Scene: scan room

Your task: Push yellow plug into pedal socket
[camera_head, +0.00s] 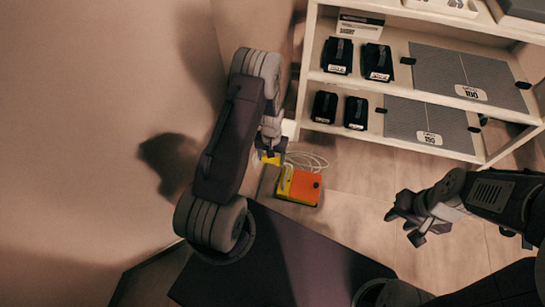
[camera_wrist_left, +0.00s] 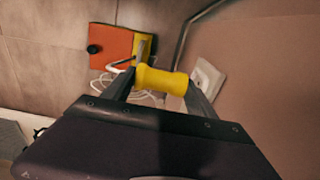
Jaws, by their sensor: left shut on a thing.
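The yellow plug (camera_wrist_left: 162,80) is clamped between the fingertips of my left gripper (camera_wrist_left: 160,88) in the left wrist view. In the head view a bit of the plug (camera_head: 270,159) shows below my left gripper (camera_head: 272,148). The pedal (camera_head: 304,187) is an orange box with a yellow side and a dark knob, on the floor below and right of the gripper. In the wrist view the pedal (camera_wrist_left: 112,46) lies beyond the plug, apart from it. I cannot make out its socket opening clearly. My right gripper (camera_head: 405,218) is empty and its fingers are apart.
A pale cable (camera_head: 305,161) lies coiled by the pedal. A white wall plate (camera_wrist_left: 208,78) is close right of the plug in the wrist view. A shelf unit (camera_head: 398,88) with black pouches and grey panels stands behind. Open floor (camera_head: 355,200) lies right of the pedal.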

